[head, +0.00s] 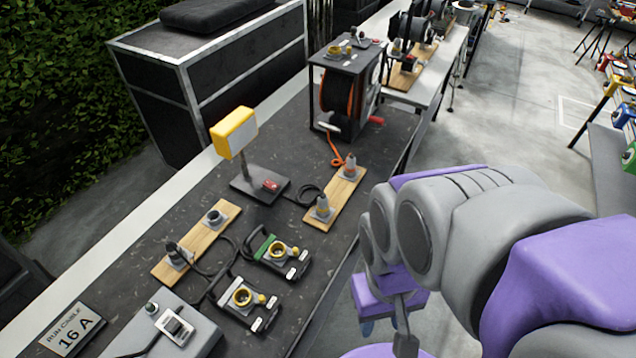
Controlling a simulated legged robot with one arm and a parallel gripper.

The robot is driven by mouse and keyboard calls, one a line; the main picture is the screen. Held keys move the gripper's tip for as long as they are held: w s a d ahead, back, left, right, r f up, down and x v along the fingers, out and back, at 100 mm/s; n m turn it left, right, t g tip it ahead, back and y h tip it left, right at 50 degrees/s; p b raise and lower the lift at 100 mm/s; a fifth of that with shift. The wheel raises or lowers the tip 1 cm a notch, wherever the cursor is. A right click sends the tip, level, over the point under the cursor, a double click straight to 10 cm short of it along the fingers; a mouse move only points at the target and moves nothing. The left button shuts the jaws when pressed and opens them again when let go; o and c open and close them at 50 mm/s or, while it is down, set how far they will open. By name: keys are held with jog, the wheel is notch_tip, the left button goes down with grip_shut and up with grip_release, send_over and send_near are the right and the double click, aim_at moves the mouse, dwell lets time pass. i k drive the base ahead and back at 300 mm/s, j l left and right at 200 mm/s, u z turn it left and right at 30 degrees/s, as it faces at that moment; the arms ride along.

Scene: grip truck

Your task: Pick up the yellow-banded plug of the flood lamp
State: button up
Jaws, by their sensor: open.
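The flood lamp (235,132) has a yellow head on a short post and a dark base on the table. A black cable loops from its base to a grey plug with a yellow band (322,207), which stands on the near end of a wooden board (336,194). A second plug (350,166), on an orange cable, stands at the board's far end. My gripper (384,327) is low in the head view, right of and nearer than the board, apart from the plug. It is open and looks empty; my arm hides part of it.
The dark table (130,262) also holds a cable reel (345,95) at the back, two framed sockets (277,250) in front, and another wooden board (197,240) at left. A "16 A" sign (72,331) lies front left. Open floor (500,120) lies right of the table.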

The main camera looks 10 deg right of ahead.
aim_at(323, 205)
jog(key=k+j+u, duration=0.15)
jog(key=l+u, duration=0.2)
jog(key=u, duration=0.3)
jog(key=l+u, duration=0.3)
jog(key=u, duration=0.2)
jog(key=l+u, duration=0.15)
jog(key=l, duration=0.6)
jog(key=l+u, duration=0.1)
jog(key=l, duration=0.7)
jog(key=l+u, duration=0.15)
jog(key=l, duration=0.6)
jog(key=k+l+u, duration=0.15)
jog(key=l, duration=0.6)
